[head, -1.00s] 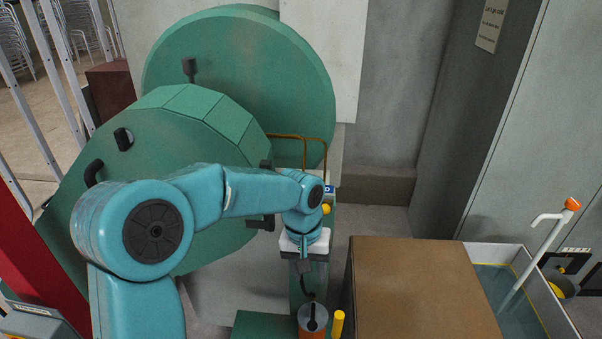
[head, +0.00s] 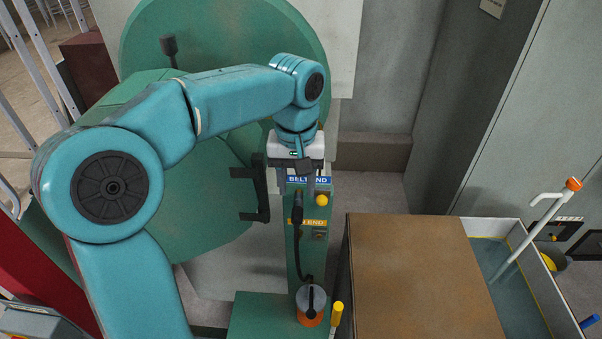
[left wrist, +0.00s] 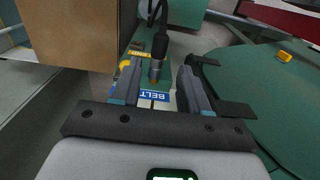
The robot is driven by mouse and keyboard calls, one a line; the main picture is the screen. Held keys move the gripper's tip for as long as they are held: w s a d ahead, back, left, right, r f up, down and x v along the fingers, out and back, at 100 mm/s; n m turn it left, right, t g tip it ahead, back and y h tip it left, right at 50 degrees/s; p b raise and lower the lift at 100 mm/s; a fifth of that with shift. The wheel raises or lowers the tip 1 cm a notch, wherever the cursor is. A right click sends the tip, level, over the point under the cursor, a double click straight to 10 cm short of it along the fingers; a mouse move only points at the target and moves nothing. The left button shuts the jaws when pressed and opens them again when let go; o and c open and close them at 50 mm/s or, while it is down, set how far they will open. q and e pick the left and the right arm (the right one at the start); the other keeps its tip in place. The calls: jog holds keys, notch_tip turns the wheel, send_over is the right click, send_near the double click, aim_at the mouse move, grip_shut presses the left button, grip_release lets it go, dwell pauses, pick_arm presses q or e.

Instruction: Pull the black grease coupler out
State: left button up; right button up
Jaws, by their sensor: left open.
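The black grease coupler (head: 298,208) stands upright against the narrow green post, with a black hose running down from it. In the left wrist view the coupler (left wrist: 160,44) is black with a metallic end (left wrist: 155,72) beside the blue "BELT" label. My left gripper (head: 297,181) is open above the coupler in the head view. In the wrist view its fingers (left wrist: 159,68) lie on either side of the coupler's metallic end, with gaps visible. The fitting under that end cannot be made out. My right gripper is not in view.
A grease canister (head: 311,302) with an orange base stands below the post, near a yellow handle (head: 337,314). A black bracket (head: 256,190) is close left of my gripper. A brown box (head: 415,280) is to the right, and the large green machine (head: 205,210) is to the left.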

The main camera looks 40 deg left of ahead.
aim_at(298, 212)
pick_arm(q)
notch_tip(298, 212, down, 9)
jog(key=b, duration=0.6)
jog(key=shift+s+a, duration=0.1)
jog(key=shift+r+p, duration=0.35)
jog(key=shift+r, duration=0.15)
jog(key=c, duration=0.4)
jog(key=shift+d, duration=0.2)
grip_shut()
jog(key=shift+a+r, duration=0.1)
jog(key=shift+a, duration=0.05)
jog(key=shift+d, duration=0.2)
